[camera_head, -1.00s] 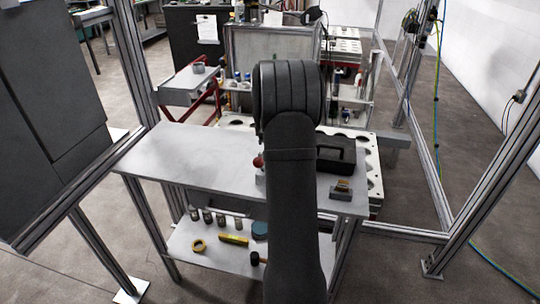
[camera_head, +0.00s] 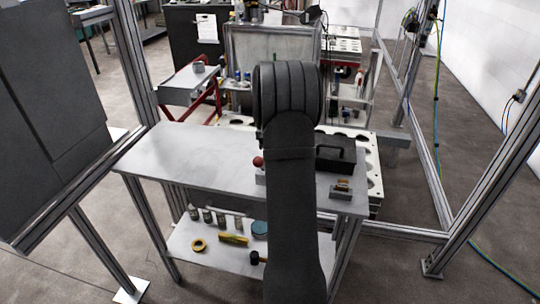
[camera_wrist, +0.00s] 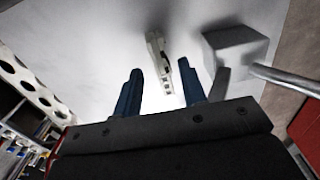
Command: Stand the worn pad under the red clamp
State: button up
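My gripper (camera_wrist: 160,68) shows in the wrist view with two blue fingers spread apart. A narrow pale notched piece (camera_wrist: 161,62), perhaps the worn pad, lies in line with the gap between them. Gaps show between it and both fingers. A grey block (camera_wrist: 235,44) and a metal rod (camera_wrist: 285,78) are to the right. In the head view, a red ball (camera_head: 257,161), perhaps part of the red clamp, shows at the left edge of my arm. The rest of that fixture and my gripper are hidden behind the arm.
The grey tabletop (camera_head: 190,150) is clear on its left. A black box (camera_head: 335,155) and a small grey holder with a yellowish part (camera_head: 341,189) stand right of my arm. The lower shelf (camera_head: 200,262) holds yellow tape, several small cylinders and other items.

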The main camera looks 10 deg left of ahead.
notch_tip(320, 180, up, 12)
dwell(0.4)
jog(key=shift+f, duration=0.1)
notch_tip(320, 180, down, 12)
jog(key=shift+f, duration=0.1)
jog(key=shift+r, duration=1.8)
